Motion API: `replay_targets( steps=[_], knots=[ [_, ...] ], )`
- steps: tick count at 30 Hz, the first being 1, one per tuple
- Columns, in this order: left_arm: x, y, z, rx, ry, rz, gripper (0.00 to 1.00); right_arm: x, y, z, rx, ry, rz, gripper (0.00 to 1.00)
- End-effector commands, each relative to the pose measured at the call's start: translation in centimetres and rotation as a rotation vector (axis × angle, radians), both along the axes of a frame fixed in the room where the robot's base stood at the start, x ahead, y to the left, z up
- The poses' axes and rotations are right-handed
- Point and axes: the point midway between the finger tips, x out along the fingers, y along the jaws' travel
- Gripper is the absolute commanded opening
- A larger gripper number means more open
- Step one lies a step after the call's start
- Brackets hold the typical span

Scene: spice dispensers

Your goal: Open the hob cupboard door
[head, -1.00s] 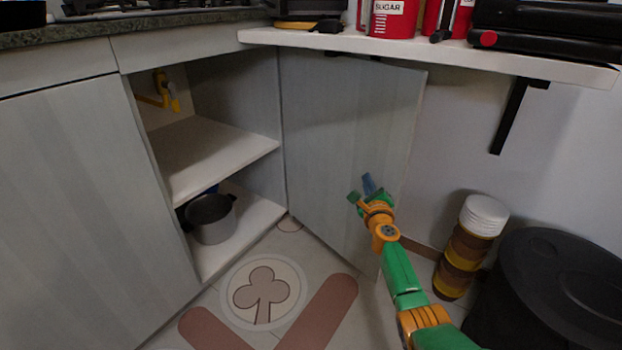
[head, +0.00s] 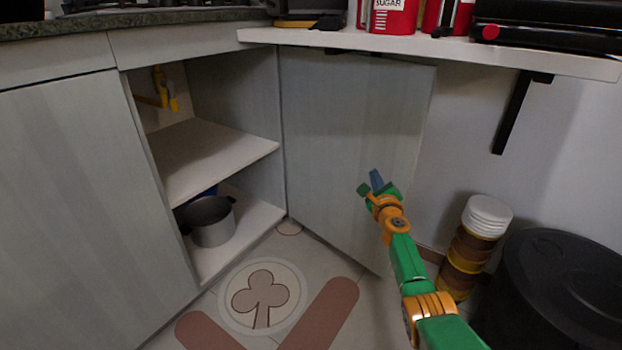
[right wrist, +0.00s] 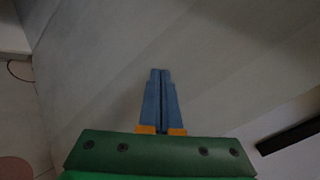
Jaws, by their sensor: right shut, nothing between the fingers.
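The hob cupboard door (head: 345,150) is a pale grey panel, swung wide open on the right side of the cupboard, below the white shelf. The cupboard's inside shows, with a middle shelf (head: 210,155) in it. My right gripper (head: 370,183) is in front of the door's inner face, towards its free edge. In the right wrist view its blue fingers (right wrist: 160,100) are together and empty, with the grey door panel (right wrist: 110,60) filling most of the view behind them. I cannot tell whether the fingertips touch the door. My left gripper is not in view.
A grey pot (head: 210,220) stands in the cupboard's bottom. A yellow gas valve (head: 163,90) is at its back. A white wall shelf (head: 430,50) with a black bracket (head: 515,115) overhangs the door. Stacked jars (head: 473,245) and a black bin (head: 555,290) stand at right.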

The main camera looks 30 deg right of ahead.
Motion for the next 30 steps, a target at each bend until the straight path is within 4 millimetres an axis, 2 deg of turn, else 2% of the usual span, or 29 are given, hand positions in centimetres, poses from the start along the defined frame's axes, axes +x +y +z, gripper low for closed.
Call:
replay_targets(
  steps=[2,5,9,19,24,30],
  knots=[
    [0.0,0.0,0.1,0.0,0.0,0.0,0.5,0.0,0.0,0.0,0.0,0.0,0.0,0.0],
    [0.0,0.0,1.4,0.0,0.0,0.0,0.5,-0.4,0.7,0.4,0.0,0.002,0.004,0.0],
    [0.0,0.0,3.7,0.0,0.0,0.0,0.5,-2.0,2.1,0.7,0.002,0.002,0.001,0.0],
    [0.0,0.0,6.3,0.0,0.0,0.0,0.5,-5.3,5.3,0.4,0.003,0.001,0.001,0.0],
    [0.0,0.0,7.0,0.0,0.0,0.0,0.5,-6.8,6.7,0.1,0.002,0.001,0.0,0.0],
    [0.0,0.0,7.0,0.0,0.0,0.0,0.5,-7.2,7.1,0.0,0.001,0.0,-0.001,0.0]
  ],
)
